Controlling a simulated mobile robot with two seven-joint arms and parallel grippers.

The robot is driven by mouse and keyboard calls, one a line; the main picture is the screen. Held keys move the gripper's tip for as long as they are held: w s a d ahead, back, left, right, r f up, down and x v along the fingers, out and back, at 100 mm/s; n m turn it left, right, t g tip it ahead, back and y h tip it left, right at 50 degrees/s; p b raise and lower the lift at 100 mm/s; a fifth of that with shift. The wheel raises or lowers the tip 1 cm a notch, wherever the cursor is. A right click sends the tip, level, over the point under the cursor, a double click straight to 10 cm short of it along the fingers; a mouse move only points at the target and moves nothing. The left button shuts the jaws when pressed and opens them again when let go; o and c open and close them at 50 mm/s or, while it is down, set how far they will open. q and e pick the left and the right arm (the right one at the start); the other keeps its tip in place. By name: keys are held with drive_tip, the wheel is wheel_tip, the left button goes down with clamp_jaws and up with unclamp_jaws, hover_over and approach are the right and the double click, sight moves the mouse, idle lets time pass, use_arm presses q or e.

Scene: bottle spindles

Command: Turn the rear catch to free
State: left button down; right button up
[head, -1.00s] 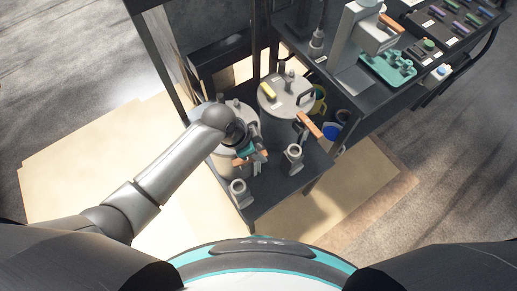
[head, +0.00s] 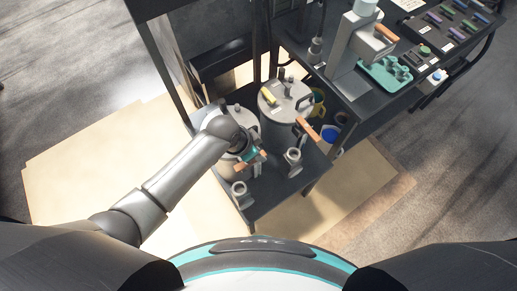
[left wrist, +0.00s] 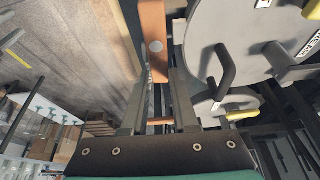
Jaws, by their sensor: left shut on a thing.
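Two grey lidded pots stand on a dark low shelf: a left pot (head: 238,172), partly hidden by my left arm, and a right pot (head: 278,130) farther back. An orange catch lever (head: 306,126) sticks out from the right pot's front. Another orange lever (head: 241,167) shows at my left gripper (head: 255,161), beside the left pot. In the left wrist view my left gripper (left wrist: 158,84) is shut on an orange lever (left wrist: 154,35), one finger on each side. A pot lid (left wrist: 238,30) with a dark bar handle is close by. My right gripper is out of view.
Two grey upright fittings with round tops, one at the left (head: 239,189) and one at the right (head: 292,160), stand along the shelf's front. A bench with a teal tray (head: 386,72) is at upper right.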

sight(240, 166)
use_arm(q)
drive_tip(key=shift+w+n, duration=0.1)
drive_tip(key=shift+n, duration=0.3)
drive_tip(key=c, duration=0.7)
unclamp_jaws()
drive_tip(key=p+v, duration=0.2)
drive_tip(key=v, duration=0.5)
drive_tip(key=p+v, duration=0.2)
drive_tip(key=v, duration=0.6)
drive_tip(key=shift+s+a+r+p, duration=0.1)
drive_tip(key=shift+s+p, duration=0.15)
drive_tip(key=shift+p, duration=0.1)
